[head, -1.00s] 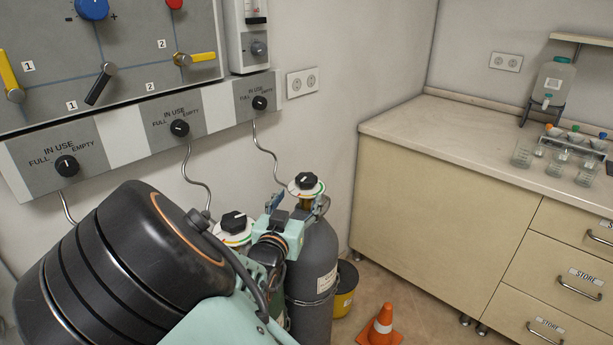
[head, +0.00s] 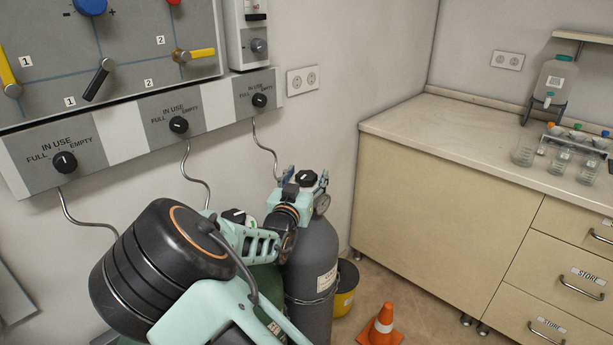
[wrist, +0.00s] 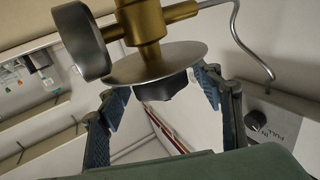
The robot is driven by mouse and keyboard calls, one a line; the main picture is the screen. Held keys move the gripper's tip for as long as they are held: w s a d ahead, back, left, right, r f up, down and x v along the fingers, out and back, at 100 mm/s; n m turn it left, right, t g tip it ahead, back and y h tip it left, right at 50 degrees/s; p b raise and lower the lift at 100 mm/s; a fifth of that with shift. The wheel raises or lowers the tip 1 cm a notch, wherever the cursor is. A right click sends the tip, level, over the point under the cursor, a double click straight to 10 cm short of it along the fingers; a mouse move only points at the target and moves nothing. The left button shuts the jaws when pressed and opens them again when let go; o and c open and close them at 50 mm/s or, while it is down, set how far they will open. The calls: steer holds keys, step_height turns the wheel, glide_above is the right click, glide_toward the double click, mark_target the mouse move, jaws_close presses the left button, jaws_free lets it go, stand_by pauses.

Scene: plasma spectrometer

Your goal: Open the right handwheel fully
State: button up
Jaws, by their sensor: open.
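The right handwheel (head: 307,177) is a black knob on top of the grey gas cylinder (head: 316,255) in the head view. In the wrist view its black knob (wrist: 166,87) shows below a round metal disc (wrist: 150,64) on a brass valve (wrist: 148,22). My gripper (head: 304,184) is open at the handwheel, with one finger on either side. In the wrist view the blue finger pads of my gripper (wrist: 160,93) flank the knob, with gaps visible. The pads do not appear to touch it.
A pressure gauge (wrist: 82,42) sits beside the valve. Another black handwheel (head: 234,215) shows partly behind my arm. The wall panel (head: 120,135) with selector knobs is at the left. A yellow bucket (head: 346,287) and orange cone (head: 381,325) stand on the floor near the counter (head: 420,130).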

steer(key=shift+w, duration=0.1)
steer(key=c, duration=1.2)
